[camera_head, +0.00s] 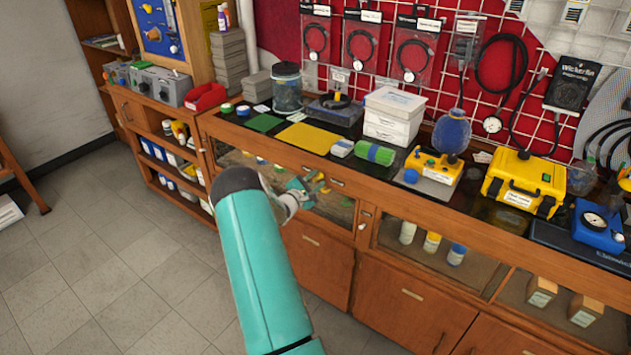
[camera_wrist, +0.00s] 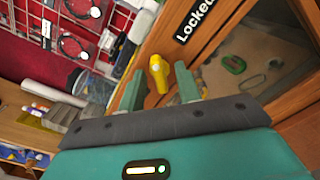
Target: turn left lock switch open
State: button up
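The yellow lock switch (camera_wrist: 157,72) is on the wooden cabinet front in the wrist view, beside a black "Locked" label (camera_wrist: 194,18). My gripper (camera_wrist: 159,88) is open, with one green finger to each side of the switch in the picture. I cannot tell whether the fingers touch it or how far off they are. In the head view my gripper (camera_head: 306,188) is at the cabinet front, near the top edge of the glass-fronted section. My arm and gripper partly hide the switch area there.
The wooden cabinet (camera_head: 318,262) runs along the wall. Its top holds a yellow case (camera_head: 524,184), a white box (camera_head: 393,116) and a green roll (camera_head: 375,153) above my gripper. A stool (camera_head: 22,178) stands at the far left. The tiled floor (camera_head: 120,265) at the left is clear.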

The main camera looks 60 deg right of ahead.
jog(key=shift+d, duration=0.1)
grip_shut()
jog(key=shift+n, duration=0.4)
jog(key=n, duration=0.3)
jog(key=shift+w, duration=0.1)
jog(key=n, duration=1)
jog(key=shift+n, duration=2.1)
